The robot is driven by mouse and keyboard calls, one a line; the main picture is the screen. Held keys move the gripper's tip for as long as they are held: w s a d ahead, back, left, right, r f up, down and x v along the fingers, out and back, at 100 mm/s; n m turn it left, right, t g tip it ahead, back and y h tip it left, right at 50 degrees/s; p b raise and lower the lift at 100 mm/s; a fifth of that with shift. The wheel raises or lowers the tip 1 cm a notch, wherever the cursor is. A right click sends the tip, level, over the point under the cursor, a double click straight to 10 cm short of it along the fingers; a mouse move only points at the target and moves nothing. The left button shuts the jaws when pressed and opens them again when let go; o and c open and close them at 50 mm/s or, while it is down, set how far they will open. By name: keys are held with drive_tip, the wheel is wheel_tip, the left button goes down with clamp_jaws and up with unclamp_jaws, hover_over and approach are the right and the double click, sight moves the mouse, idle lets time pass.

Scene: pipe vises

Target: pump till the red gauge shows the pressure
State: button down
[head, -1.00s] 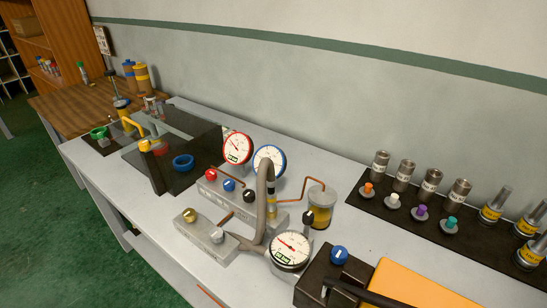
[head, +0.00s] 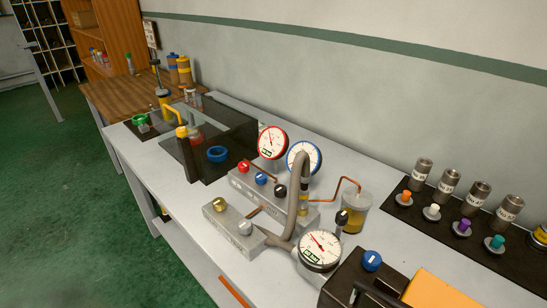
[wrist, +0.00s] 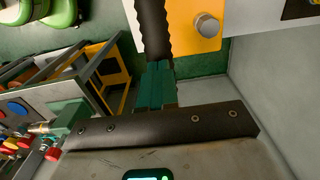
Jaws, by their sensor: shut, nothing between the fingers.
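The red-rimmed gauge (head: 272,142) stands behind the manifold block (head: 265,192) in the head view; its reading is too small to tell. A blue-rimmed gauge (head: 304,158) stands to its right, and a third gauge (head: 319,249) sits nearer. A black unit (head: 355,280) with a blue knob (head: 372,261) and an orange plate (head: 440,290) is cut off at the lower right. My gripper (wrist: 156,72) shows only in the wrist view, its teal fingers shut and empty. A black ribbed grip (wrist: 152,30) lies just beyond the fingertips; I cannot tell whether they touch.
A clear reservoir (head: 355,213) stands right of the hose (head: 297,205). A dark transparent screen (head: 215,145) stands left of the gauges. Metal cylinders and coloured plugs sit on a black mat (head: 430,225) at right. The bench front (head: 190,240) has some bare room.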

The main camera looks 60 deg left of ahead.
drive_tip(key=shift+f, duration=0.3)
drive_tip(key=shift+w+d+f+b, duration=0.1)
drive_tip(key=shift+d+f+b, duration=0.15)
drive_tip(key=shift+f+b, duration=0.65)
drive_tip(key=shift+w+d+f+b, duration=0.1)
drive_tip(key=shift+d+f+b, duration=0.25)
drive_tip(key=shift+f, duration=1)
drive_tip(key=shift+d+f+b, duration=0.2)
drive_tip(key=shift+f+b, duration=1.3)
drive_tip(key=shift+f, duration=0.8)
drive_tip(key=shift+s, duration=0.1)
drive_tip(key=r+p, duration=0.1)
drive_tip(key=r, duration=0.1)
drive_tip(key=r+p, duration=0.2)
drive_tip(key=r, duration=0.1)
drive_tip(key=a+r+p, duration=0.1)
drive_tip(key=r+p, duration=0.1)
drive_tip(key=shift+r, duration=0.25)
drive_tip(key=shift+s+a+r+p, duration=0.1)
drive_tip(key=shift+a+r+p, duration=0.25)
drive_tip(key=shift+r+p, duration=0.7)
drive_tip(key=shift+s+a+r+p, duration=0.15)
drive_tip(key=shift+a+r+p, duration=0.3)
drive_tip(key=shift+r, duration=1.15)
drive_tip(key=shift+s+a+r+p, duration=0.1)
drive_tip(key=shift+a+r+p, duration=0.1)
drive_tip(key=shift+r+p, duration=0.9)
drive_tip(key=shift+b, duration=0.35)
